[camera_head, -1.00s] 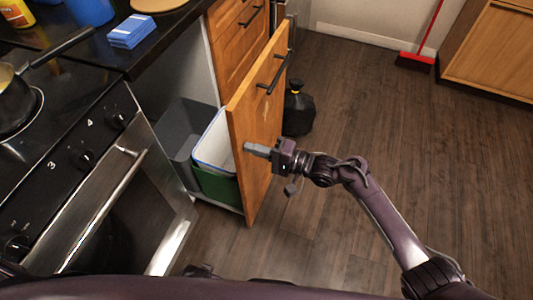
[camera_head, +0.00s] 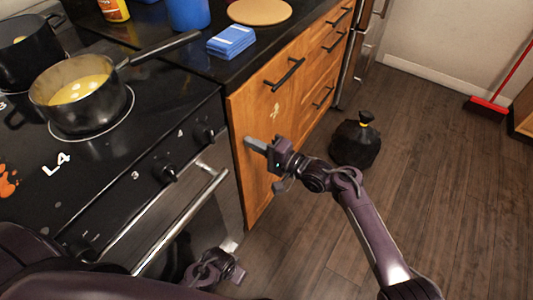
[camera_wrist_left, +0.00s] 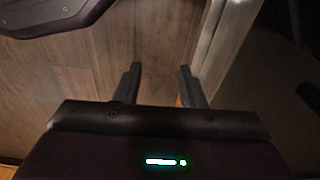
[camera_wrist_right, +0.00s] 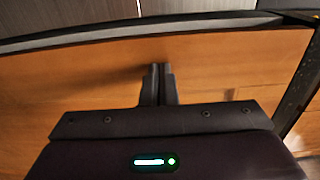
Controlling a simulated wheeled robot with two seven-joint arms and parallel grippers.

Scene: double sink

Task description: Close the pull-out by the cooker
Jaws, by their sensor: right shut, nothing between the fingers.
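The pull-out's wooden front (camera_head: 245,112) with a dark bar handle (camera_head: 285,74) stands beside the cooker, looking flush or nearly flush with the drawer fronts. Its bins are hidden behind it. My right gripper (camera_head: 254,143) is shut and empty, its fingertips at the front's face below the handle. In the right wrist view the shut fingers (camera_wrist_right: 160,72) lie over the wooden front; I cannot tell if they touch. My left gripper (camera_head: 238,270) is low in front of the oven. Its fingers (camera_wrist_left: 158,70) are apart and empty in the left wrist view.
The cooker (camera_head: 150,130) has a pot of yellow food (camera_head: 80,92) whose handle points toward the counter. Blue sponges (camera_head: 231,41) lie on the counter.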

